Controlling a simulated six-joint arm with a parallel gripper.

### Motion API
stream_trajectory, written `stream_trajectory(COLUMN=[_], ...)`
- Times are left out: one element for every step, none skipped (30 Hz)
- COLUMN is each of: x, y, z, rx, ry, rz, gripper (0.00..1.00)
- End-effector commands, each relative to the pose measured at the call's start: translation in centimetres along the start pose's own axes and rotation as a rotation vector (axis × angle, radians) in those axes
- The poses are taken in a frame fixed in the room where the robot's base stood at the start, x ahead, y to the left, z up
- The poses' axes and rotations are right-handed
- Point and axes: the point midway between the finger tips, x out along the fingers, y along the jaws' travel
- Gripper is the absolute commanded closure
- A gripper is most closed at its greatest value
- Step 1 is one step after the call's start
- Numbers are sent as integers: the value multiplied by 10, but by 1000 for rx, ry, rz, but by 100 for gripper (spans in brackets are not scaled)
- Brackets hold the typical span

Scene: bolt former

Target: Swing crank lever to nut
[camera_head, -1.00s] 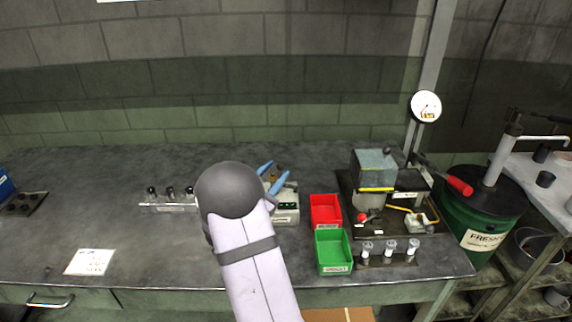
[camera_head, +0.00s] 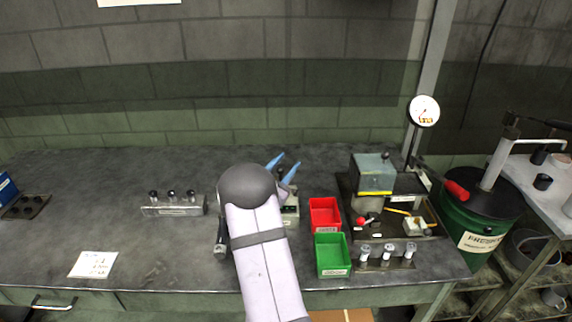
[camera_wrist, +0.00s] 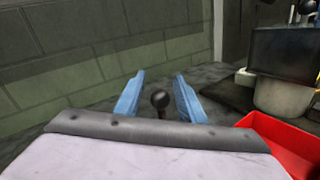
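My gripper (camera_head: 283,168) has two blue fingers and is over the pale device (camera_head: 290,212) in the middle of the bench, which my arm partly covers in the head view. In the wrist view the fingers of my gripper (camera_wrist: 159,97) stand apart. A dark ball knob on a short stem (camera_wrist: 160,99) shows between them, with a gap on each side. It looks like the crank lever's end, but the rest of the lever is hidden. I cannot make out the nut in either view.
A red bin (camera_head: 324,213) and a green bin (camera_head: 331,256) stand right of the device. A holder with several pegs (camera_head: 173,209) is at left. The bench between holder and wall is clear.

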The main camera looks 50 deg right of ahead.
Motion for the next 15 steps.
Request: stream_trajectory(x=[0,0,0,0,0,0,0,0,0,0,0,0,-1,-1,-2], y=[0,0,0,0,0,0,0,0,0,0,0,0,0,-1,0], z=[0,0,0,0,0,0,0,0,0,0,0,-1,-1,-2,-2], rx=[0,0,0,0,0,0,0,0,0,0,0,0,0,1,1], ry=[0,0,0,0,0,0,0,0,0,0,1,2,3,5,9], rz=[0,0,0,0,0,0,0,0,0,0,2,7,13,21,38], gripper=[64,66,76,83,90,100,100,100,100,100,100,100,100,100,100])
